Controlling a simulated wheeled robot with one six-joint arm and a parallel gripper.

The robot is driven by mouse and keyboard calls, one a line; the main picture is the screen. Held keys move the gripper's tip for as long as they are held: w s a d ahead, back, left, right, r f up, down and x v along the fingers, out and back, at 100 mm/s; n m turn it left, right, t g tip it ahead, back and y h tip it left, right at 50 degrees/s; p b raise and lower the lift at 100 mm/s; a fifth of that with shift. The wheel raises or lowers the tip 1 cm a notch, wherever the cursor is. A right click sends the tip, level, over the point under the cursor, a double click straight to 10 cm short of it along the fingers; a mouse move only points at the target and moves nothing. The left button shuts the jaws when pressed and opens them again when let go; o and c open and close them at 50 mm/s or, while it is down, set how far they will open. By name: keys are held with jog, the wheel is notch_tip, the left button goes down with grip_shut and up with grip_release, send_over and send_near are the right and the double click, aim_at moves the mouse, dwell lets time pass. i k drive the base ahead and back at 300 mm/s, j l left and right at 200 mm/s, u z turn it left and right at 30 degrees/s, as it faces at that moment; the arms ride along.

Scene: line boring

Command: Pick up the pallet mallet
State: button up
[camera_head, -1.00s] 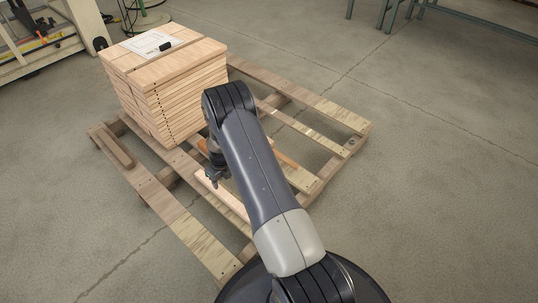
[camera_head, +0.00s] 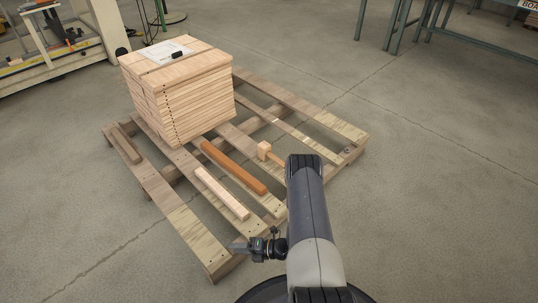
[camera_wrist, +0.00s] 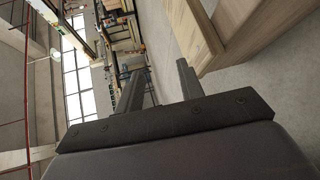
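The pallet mallet (camera_head: 264,148) lies on the slats of the wooden pallet (camera_head: 187,222), right of the stack of boards. Its pale block head and a short length of handle show in the head view; the rest of the handle is hidden behind my arm. My gripper (camera_head: 240,246) is near the pallet's front edge, to the left of my arm and well apart from the mallet. In the wrist view my gripper (camera_wrist: 158,80) has its two fingers spread with nothing between them. The mallet is not seen in the wrist view.
A reddish-brown bar (camera_head: 233,167) and a pale bar (camera_head: 221,192) lie on the slats left of the mallet. A tall board stack (camera_head: 180,90) with a paper on top fills the pallet's back left. Another bar (camera_head: 126,143) lies at the left.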

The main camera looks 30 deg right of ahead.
aim_at(265, 153)
jog(key=l+u, duration=0.3)
jog(key=l, duration=1.8)
jog(key=i+l+u, duration=0.1)
jog(key=i+l, duration=0.25)
jog(key=l, duration=0.3)
jog(key=i+l+u, duration=0.15)
jog(key=l, duration=0.2)
jog(key=i+l, duration=0.1)
jog(key=i, duration=0.15)
